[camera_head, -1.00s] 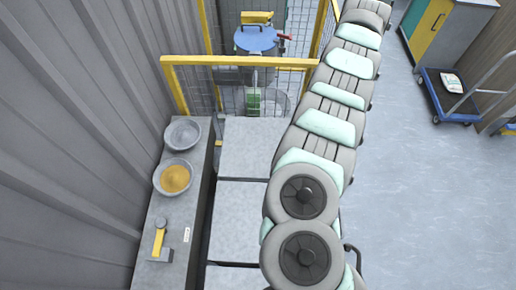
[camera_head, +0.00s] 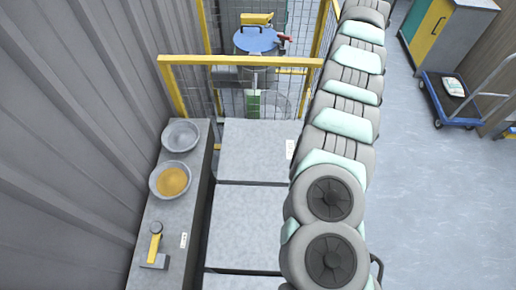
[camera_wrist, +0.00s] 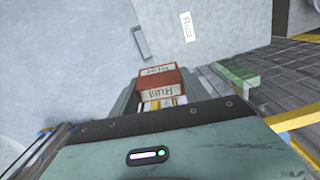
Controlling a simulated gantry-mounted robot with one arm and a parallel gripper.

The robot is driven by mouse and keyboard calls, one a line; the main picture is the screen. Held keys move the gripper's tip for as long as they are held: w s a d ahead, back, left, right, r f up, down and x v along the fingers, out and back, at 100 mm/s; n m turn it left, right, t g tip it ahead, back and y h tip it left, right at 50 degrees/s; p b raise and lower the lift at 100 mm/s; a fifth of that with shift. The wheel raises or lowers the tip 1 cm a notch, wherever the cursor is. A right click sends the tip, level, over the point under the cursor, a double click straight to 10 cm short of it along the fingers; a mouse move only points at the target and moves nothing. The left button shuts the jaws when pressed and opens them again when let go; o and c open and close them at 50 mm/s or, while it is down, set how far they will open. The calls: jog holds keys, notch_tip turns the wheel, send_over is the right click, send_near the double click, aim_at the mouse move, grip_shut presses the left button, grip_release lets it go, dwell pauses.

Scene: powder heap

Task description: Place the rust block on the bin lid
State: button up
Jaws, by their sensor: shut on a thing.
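The rust block (camera_wrist: 165,80) is a red-brown box with pale "Rust" labels, in the middle of the wrist view. My gripper (camera_wrist: 162,92) is shut on it, with grey fingers on either side. Beyond it lies a pale grey panel (camera_wrist: 95,62) with a dark handle and a white "Rust" label (camera_wrist: 186,27); it looks like the bin lid. I cannot tell the gap between block and panel. In the head view, pale panels (camera_head: 245,222) lie left of my arm, one with a white label (camera_head: 291,148). My arm hides the gripper and block there.
A yellow-railed mesh fence (camera_head: 240,61) stands behind the panels. A blue-lidded drum (camera_head: 256,40) is beyond it.

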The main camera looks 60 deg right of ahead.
jog(key=w+a+f+n, duration=0.1)
jog(key=w+a, duration=0.2)
jog(key=w, duration=0.8)
send_over(258, 148)
notch_tip(258, 148, down, 5)
notch_tip(258, 148, down, 15)
jog(key=shift+a+f+b, duration=0.1)
jog(key=shift+b, duration=0.55)
jog(key=shift+f+b, duration=1.4)
jog(key=shift+f, duration=0.9)
jog(key=o, duration=1.4)
jog(key=shift+c, duration=0.2)
jog(key=shift+r, duration=0.15)
notch_tip(258, 148, up, 12)
jog(key=p, duration=0.4)
